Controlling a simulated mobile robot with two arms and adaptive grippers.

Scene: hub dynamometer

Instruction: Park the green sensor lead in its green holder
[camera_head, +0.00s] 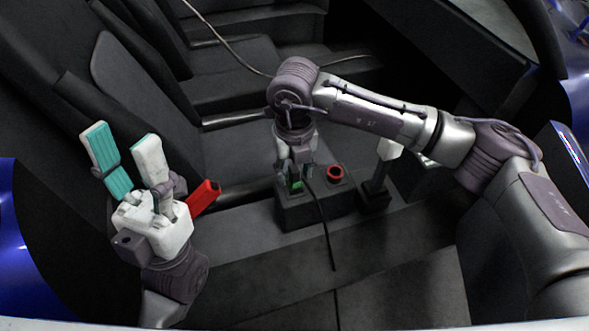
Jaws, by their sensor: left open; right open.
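A small green part (297,185) shows at the left end of the black holder box (315,212), directly below my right gripper. I cannot tell whether it is the green lead's plug, the green holder, or both together. A black cable (323,222) runs from beside it down over the box's front. My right gripper (295,174) points down, open, with its fingers around or just above the green part; they hide most of it. My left gripper (121,136) is open and empty at the left, fingers pointing up, far from the box.
A red ring-shaped holder (335,172) is on the box, right of the green part. A lever with a pale knob (389,149) stands right of the box. A red piece (204,196) lies behind my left gripper. Dark seats (140,90) surround the box.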

